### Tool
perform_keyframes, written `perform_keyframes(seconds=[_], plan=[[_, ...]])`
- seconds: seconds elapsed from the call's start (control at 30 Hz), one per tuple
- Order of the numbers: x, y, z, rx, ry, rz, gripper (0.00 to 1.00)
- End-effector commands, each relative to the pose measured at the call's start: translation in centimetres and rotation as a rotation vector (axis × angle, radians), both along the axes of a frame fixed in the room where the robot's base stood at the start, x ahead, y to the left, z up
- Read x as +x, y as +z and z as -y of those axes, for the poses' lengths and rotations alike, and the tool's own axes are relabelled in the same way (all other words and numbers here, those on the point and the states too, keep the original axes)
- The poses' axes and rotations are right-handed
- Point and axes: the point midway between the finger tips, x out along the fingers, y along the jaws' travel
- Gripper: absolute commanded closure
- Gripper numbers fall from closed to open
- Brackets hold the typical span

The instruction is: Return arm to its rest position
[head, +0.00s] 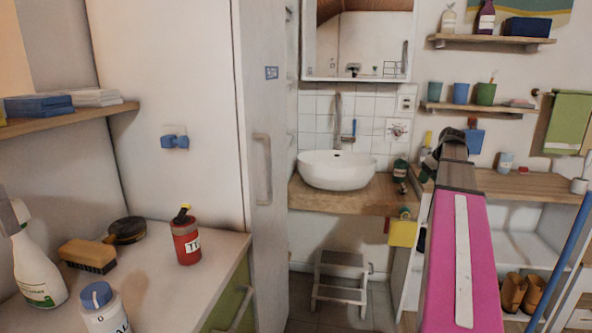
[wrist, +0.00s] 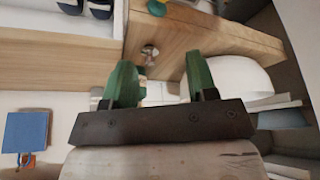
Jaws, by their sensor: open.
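My arm (head: 462,250), with its pink cover, reaches forward on the right side of the head view, in front of the wooden counter and shelf unit. In the wrist view my gripper (wrist: 162,82) shows its two green fingers well apart, with nothing held between them. A wooden counter edge and part of the white basin lie beyond the fingers. In the head view I cannot clearly make out the fingertips.
The white basin (head: 337,170) sits on a wooden counter (head: 345,207), with a step stool (head: 340,279) below. A tall white cabinet (head: 172,90) stands left. A red can (head: 186,242) and a spray bottle (head: 35,262) stand on the near-left worktop. A blue pole (head: 562,258) leans at right.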

Motion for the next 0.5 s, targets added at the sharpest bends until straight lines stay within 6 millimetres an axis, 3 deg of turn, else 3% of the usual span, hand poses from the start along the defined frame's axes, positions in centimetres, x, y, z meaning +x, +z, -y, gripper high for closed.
perform_keyframes(seconds=[0.27, 0.5], plan=[[-0.3, -2.8, -2.3, 0.009, -0.021, -0.029, 0.47], [-0.8, -6.5, -5.3, 0.019, -0.050, -0.066, 0.47]])
